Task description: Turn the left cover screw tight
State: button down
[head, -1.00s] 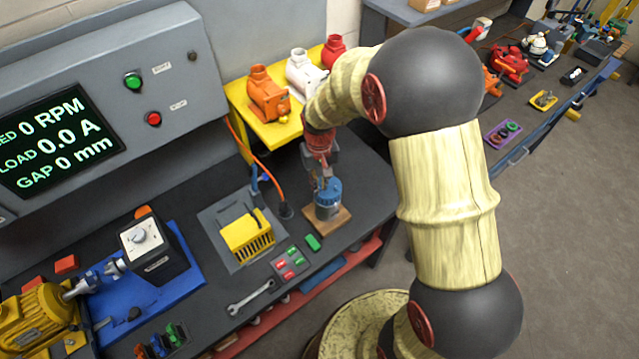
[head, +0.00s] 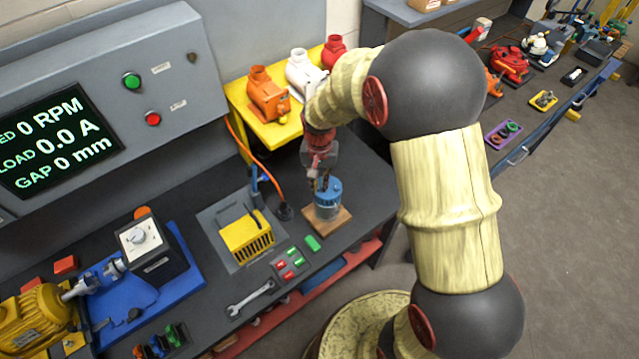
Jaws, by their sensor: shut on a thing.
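My gripper (head: 319,180) points down at the blue-topped grey cylinder (head: 328,206), which stands upright on a small wooden block (head: 341,222). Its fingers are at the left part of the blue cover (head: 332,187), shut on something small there. That is where the left cover screw would be, but the fingers hide it and it is too small to make out. I cannot tell how far the screw is turned in.
A yellow motor unit (head: 247,240) stands on a grey plate just left of the block. An orange cable (head: 256,162) runs behind it. Red and green tags (head: 290,262) and a wrench (head: 250,299) lie in front. A yellow stand (head: 284,132) with pumps is behind.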

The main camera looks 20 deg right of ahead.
aim_at(319, 188)
jog(key=shift+w+r, duration=0.15)
jog(key=shift+w, duration=0.05)
jog(key=c, duration=2.2)
grip_release()
jog(key=o, duration=0.4)
jog(key=shift+s, duration=0.1)
notch_tip(319, 188, up, 12)
jog(key=shift+a+f, duration=0.1)
